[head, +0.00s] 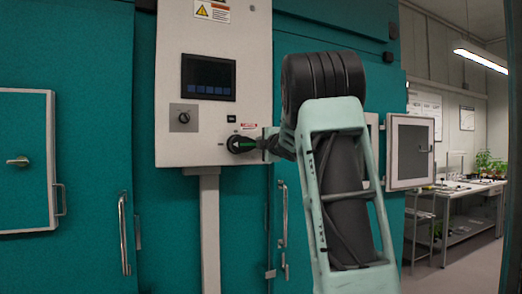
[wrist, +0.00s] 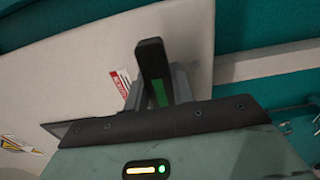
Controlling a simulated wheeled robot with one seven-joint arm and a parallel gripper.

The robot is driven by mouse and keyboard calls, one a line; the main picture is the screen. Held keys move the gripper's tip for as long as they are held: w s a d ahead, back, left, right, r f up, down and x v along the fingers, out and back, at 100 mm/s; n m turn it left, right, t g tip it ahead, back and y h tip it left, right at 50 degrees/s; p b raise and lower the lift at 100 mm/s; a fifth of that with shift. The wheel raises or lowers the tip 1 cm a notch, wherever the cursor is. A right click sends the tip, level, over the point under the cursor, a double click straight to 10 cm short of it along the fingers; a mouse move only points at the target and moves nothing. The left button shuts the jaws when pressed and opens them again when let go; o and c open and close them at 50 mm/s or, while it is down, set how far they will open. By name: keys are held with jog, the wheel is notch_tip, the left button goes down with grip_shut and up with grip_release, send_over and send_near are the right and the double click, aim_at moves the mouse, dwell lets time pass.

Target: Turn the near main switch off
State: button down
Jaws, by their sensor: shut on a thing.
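The main switch (head: 238,144) is a black handle low on the right of the grey control panel (head: 178,135). In the head view it lies about level, with a white arrow mark pointing left and a green strip. In the wrist view the black handle (wrist: 150,62) stands up between my fingers, its green strip low down. My gripper (head: 262,145) reaches in from the right and is shut on the handle; its fingers (wrist: 158,88) lie either side of it. My arm hides the panel's right surroundings, and the fingers hide the handle's lower part.
The panel also carries a dark screen (head: 208,77), a small knob (head: 184,118) and a red-and-white label (head: 249,126). Teal chamber doors with vertical handles (head: 124,235) stand on both sides. A small grey hatch (head: 410,150) stands open at right. A workbench (head: 470,190) is far back.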

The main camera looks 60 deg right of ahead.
jog(key=shift+r, duration=0.1)
dwell(0.3)
jog(key=c, duration=1.2)
grip_release()
jog(key=b+v, duration=0.3)
jog(key=v, duration=1.4)
jog(key=shift+s, duration=0.25)
